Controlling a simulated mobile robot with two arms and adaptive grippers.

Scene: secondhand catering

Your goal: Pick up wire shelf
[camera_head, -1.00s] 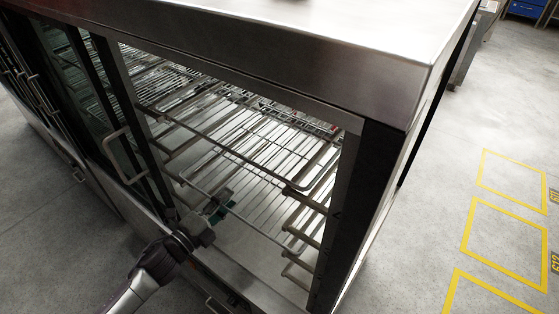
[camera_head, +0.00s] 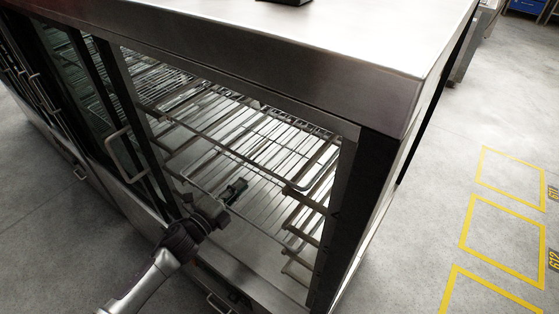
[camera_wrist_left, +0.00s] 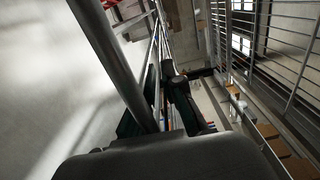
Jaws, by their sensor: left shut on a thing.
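In the head view, my left gripper (camera_head: 235,192) reaches through the open front of a steel cabinet. It is shut on the lower wire shelf (camera_head: 268,222) near the front rail; the exact grip is small and partly hidden by my wrist. An upper wire shelf (camera_head: 262,132) with a thick front rail lies above it. In the left wrist view, the fingers (camera_wrist_left: 178,92) are partly hidden behind the gripper body, and a thick metal bar crosses close to the camera. Wire grid shows at the right. My right gripper is not in view.
The steel cabinet (camera_head: 400,52) has shelf supports on its right inner wall and a right post (camera_head: 362,185) beside the opening. A door handle (camera_head: 122,155) is left of my arm. A dark object (camera_head: 288,2) is cut off on the top.

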